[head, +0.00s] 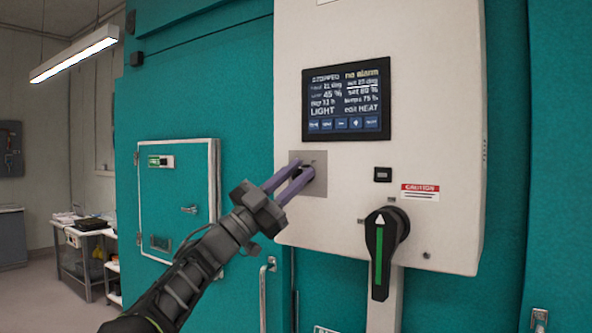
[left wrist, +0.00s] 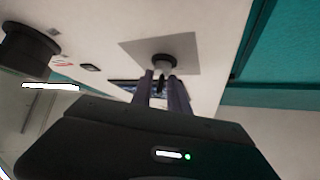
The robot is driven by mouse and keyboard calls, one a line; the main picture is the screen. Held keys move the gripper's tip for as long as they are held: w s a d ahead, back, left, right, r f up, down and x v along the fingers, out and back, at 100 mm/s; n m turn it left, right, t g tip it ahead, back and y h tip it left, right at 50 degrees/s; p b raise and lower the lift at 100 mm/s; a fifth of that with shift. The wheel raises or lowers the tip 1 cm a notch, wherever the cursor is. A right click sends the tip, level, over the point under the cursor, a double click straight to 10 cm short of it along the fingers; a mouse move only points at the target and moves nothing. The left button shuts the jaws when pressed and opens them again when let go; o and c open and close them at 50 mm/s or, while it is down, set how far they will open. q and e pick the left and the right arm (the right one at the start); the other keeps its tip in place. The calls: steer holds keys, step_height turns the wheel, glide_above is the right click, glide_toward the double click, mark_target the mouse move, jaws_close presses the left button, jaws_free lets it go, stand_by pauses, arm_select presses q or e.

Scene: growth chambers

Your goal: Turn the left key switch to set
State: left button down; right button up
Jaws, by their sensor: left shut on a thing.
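The left key switch (head: 307,171) sits on a square grey plate (head: 318,188) at the lower left of the white control panel (head: 430,110). My left gripper (head: 302,178) reaches it from the lower left, its two purple fingers shut on the key. In the left wrist view the round dark switch (left wrist: 164,58) shows on its plate (left wrist: 192,42), with the light key piece between the fingertips of my left gripper (left wrist: 164,76). The fingers hide much of the key, and I cannot read its position marks. My right gripper is not in view.
A screen (head: 346,99) reading "STOPPED" is above the switch. A small teal door (head: 178,195) is at left.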

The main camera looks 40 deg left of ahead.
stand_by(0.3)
arm_select(q)
steer(key=c, duration=1.6)
jaws_free()
steer(key=shift+w, duration=0.15)
steer(key=shift+f, duration=0.1)
steer(key=b+v, duration=0.3)
steer(key=v, duration=0.4)
steer(key=shift+s+a+f, duration=0.15)
steer(key=shift+s+f, duration=0.1)
steer(key=shift+s, duration=0.05)
